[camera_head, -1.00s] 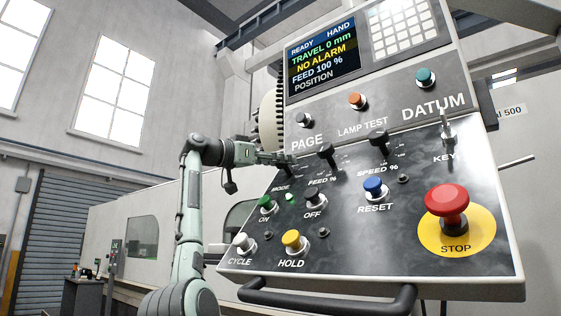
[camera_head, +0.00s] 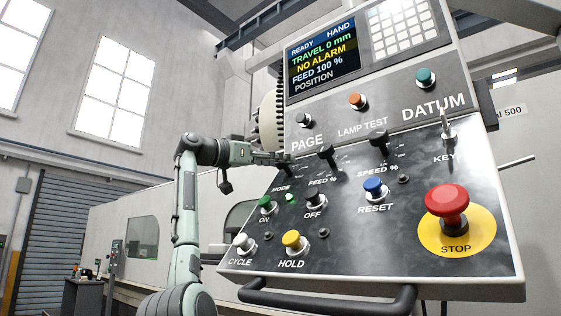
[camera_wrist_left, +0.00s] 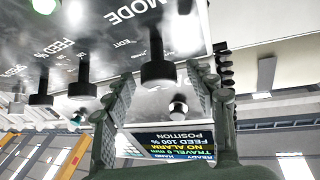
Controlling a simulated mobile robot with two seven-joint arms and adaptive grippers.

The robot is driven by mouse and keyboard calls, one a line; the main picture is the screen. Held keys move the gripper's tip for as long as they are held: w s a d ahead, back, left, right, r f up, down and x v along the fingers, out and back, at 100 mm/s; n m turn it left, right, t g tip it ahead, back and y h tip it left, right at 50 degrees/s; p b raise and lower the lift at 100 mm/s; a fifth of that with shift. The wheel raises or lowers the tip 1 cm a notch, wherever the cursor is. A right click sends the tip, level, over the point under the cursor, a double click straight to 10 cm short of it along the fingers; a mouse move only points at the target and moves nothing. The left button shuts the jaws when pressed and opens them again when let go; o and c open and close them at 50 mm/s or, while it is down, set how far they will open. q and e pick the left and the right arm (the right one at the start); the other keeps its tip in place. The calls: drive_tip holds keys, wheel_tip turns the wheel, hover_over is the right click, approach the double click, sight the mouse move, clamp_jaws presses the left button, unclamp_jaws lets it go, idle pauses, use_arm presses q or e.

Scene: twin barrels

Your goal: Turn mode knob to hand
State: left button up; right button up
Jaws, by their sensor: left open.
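The mode knob (camera_wrist_left: 158,72) is a black knob in the left wrist view, below the MODE lettering. In the head view only a little of it shows, at the panel's left edge above the MODE label, beside my gripper. My left gripper (camera_wrist_left: 160,88) is open, with one finger on each side of the knob in that view. I cannot tell whether the fingers touch it. It also shows in the head view (camera_head: 284,160) at the panel's left edge. The screen (camera_head: 323,65) reads READY, HAND and NO ALARM. My right gripper is not in view.
The FEED % knob (camera_head: 325,153) and SPEED % knob (camera_head: 378,140) stand to the right of the mode knob. The green ON button (camera_head: 266,204) lies below it. A red STOP button (camera_head: 446,201) is at the lower right. A black handle (camera_head: 330,302) runs below the panel.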

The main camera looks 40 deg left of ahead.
use_arm(q)
drive_tip(key=v, duration=1.1)
